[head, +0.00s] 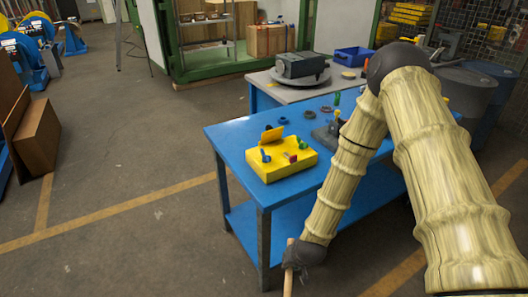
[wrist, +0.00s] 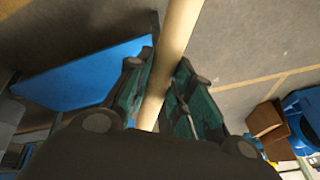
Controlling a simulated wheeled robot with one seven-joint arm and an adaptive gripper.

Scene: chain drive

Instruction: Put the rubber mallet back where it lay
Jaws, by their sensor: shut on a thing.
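My gripper (head: 302,252) is low in the head view, in front of the near corner of the blue table (head: 232,135). It is shut on a pale wooden handle, which I take to be the rubber mallet's (head: 289,268). The handle runs down out of the head view. In the wrist view the handle (wrist: 170,60) passes between the gripper's fingers (wrist: 160,95) and out of the top edge. The mallet's head is out of sight in both views. The handle is clear of the table top.
A yellow box (head: 283,165) with coloured knobs stands on the table's left part. A dark fixture (head: 325,135) and small parts lie near my arm. A grey bench (head: 285,92) bears a motor-like unit (head: 300,66). The floor (head: 120,150) to the left is open.

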